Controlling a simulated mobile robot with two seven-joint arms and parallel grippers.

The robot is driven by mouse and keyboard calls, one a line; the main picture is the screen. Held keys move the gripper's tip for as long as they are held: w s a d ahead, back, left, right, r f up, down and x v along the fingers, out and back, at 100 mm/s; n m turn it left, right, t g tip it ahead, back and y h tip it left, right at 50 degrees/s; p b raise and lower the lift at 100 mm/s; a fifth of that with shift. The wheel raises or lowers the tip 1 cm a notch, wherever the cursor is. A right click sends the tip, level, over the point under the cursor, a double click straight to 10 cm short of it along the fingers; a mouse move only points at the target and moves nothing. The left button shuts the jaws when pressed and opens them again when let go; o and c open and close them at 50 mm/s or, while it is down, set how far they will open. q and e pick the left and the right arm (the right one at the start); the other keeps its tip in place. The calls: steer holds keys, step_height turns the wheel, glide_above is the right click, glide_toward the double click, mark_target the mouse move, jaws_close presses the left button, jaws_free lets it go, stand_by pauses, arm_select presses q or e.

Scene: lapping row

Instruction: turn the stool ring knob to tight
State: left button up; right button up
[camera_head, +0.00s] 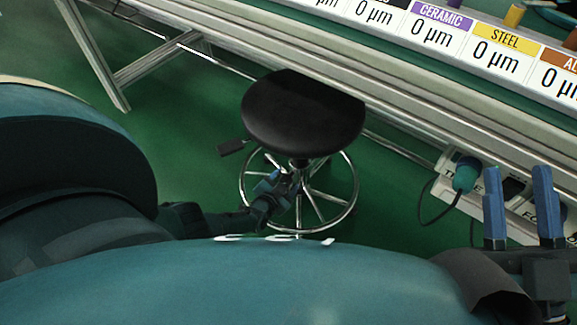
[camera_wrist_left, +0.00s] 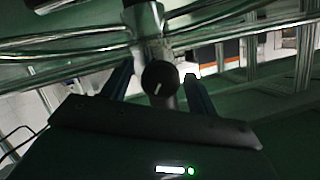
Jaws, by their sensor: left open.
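The stool has a round black seat (camera_head: 303,112) and a chrome foot ring (camera_head: 352,200) low around its column. In the left wrist view, the ring knob (camera_wrist_left: 160,78) is a round black knob with a short white mark, on the chrome hub (camera_wrist_left: 146,22). My left gripper (camera_head: 281,184) is low beneath the seat, at the ring's near side. In the left wrist view its two fingers (camera_wrist_left: 158,76) stand apart, one on each side of the knob; contact cannot be told. The knob cannot be made out in the head view. My right gripper (camera_head: 520,205) is open and empty at the right.
A long bench (camera_head: 400,75) with labelled plates runs along the back. A stool lever (camera_head: 232,147) sticks out left of the seat. A white socket strip (camera_head: 515,209) with a teal plug (camera_head: 466,174) and cable is at the right. The green floor (camera_head: 190,140) left of the stool is clear.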

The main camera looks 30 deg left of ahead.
arm_select(q)
steer(key=shift+w+f, duration=0.15)
steer(key=shift+w, duration=0.25)
steer(key=c, duration=1)
